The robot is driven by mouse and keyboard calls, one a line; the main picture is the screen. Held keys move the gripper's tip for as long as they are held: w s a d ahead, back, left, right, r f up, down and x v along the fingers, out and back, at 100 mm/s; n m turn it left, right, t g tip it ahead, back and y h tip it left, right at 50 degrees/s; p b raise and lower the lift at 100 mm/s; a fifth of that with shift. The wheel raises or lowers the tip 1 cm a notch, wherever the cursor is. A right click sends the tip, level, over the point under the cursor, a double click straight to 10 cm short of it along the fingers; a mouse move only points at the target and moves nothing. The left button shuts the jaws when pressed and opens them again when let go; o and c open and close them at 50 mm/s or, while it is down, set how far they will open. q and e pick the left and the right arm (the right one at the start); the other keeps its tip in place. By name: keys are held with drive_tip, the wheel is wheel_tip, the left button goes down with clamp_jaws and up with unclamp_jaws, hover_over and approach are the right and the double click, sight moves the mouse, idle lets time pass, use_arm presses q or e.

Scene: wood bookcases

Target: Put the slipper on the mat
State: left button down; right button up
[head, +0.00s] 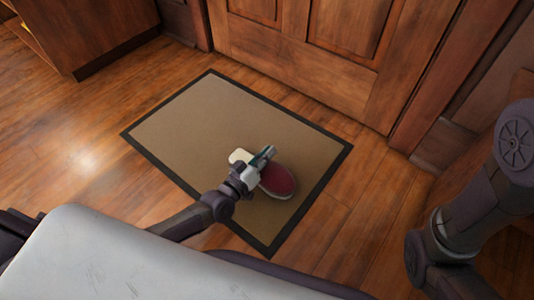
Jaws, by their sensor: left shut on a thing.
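The mat (205,115) is a tan rectangle with a dark border, lying on the wood floor in front of a door. The slipper (278,180) has a dark red top and a pale rim. It shows over the right part of the mat, inside the border. My left gripper (265,160) is shut on the slipper, at its upper left side, and hides part of it. I cannot tell whether the slipper touches the mat or is held just above it. My right arm comes in at the right edge, but its gripper is out of view.
A wooden door (310,60) stands just behind the mat. A wood bookcase (85,35) is at the upper left. The wood floor (75,135) left of the mat is clear, and a narrow clear strip lies to its right.

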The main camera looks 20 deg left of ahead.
use_arm(q)
drive_tip(key=c, duration=1.2)
unclamp_jaws()
drive_tip(key=shift+f, duration=0.1)
drive_tip(key=shift+c, duration=0.2)
